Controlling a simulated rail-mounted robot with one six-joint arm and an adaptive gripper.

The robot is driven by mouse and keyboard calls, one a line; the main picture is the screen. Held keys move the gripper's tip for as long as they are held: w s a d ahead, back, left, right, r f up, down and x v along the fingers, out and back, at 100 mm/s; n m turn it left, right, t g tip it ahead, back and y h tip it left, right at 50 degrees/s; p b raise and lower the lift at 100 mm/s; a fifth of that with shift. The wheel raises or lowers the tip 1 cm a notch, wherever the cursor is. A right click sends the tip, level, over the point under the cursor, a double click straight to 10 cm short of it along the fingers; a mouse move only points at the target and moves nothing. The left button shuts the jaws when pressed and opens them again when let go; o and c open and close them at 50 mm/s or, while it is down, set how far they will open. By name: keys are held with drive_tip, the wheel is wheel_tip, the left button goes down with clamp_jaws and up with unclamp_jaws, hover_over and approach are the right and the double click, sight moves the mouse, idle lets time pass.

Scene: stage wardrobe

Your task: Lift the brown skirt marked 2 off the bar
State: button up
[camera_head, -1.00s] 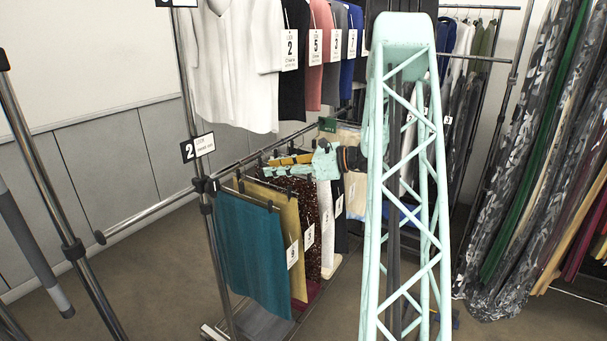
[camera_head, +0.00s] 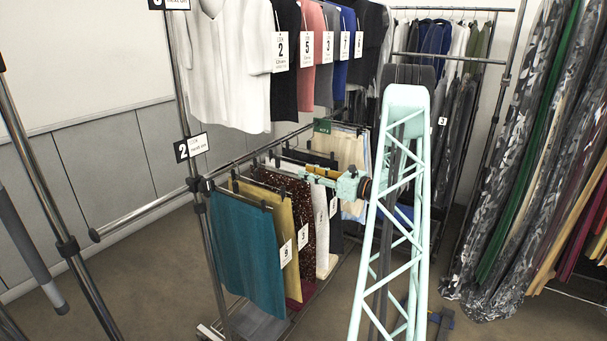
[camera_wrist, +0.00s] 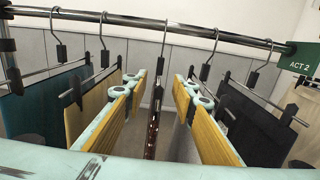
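The brown sequined skirt (camera_head: 287,184) hangs on the low bar (camera_head: 262,150) between a mustard skirt (camera_head: 268,198) and a white one (camera_head: 321,215). Its tag number is too small to read surely. My gripper (camera_head: 318,172), mint with yellow finger pads, is at hanger height by the bar. In the wrist view my gripper (camera_wrist: 160,82) is open. A dark hanger (camera_wrist: 157,92) hooked on the bar stands between its fingers, apart from both. A narrow edge of speckled brown cloth (camera_wrist: 151,146) shows below it. The rest of that skirt is hidden.
The teal skirt (camera_head: 245,255) hangs at the near end. Neighbouring hangers sit close outside both fingers, with a dark garment (camera_wrist: 250,130) on the right. A green ACT 2 divider (camera_head: 322,126) is on the bar. Tops (camera_head: 235,65) hang above; a metal post (camera_head: 208,225) stands left.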

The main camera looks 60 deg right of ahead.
sight(279, 163)
drive_tip(key=shift+w, duration=0.2)
idle(0.4)
drive_tip(key=shift+w+b, duration=0.35)
drive_tip(key=shift+w, duration=7.25)
drive_tip(key=shift+c, duration=0.5)
clamp_jaws()
drive_tip(key=shift+r, duration=0.1)
drive_tip(key=shift+r+p, duration=0.4)
drive_tip(key=shift+r, duration=1.05)
drive_tip(key=shift+w+d+r, duration=0.1)
drive_tip(key=shift+w+r, duration=0.1)
drive_tip(key=shift+r, duration=0.3)
drive_tip(key=shift+s, duration=0.25)
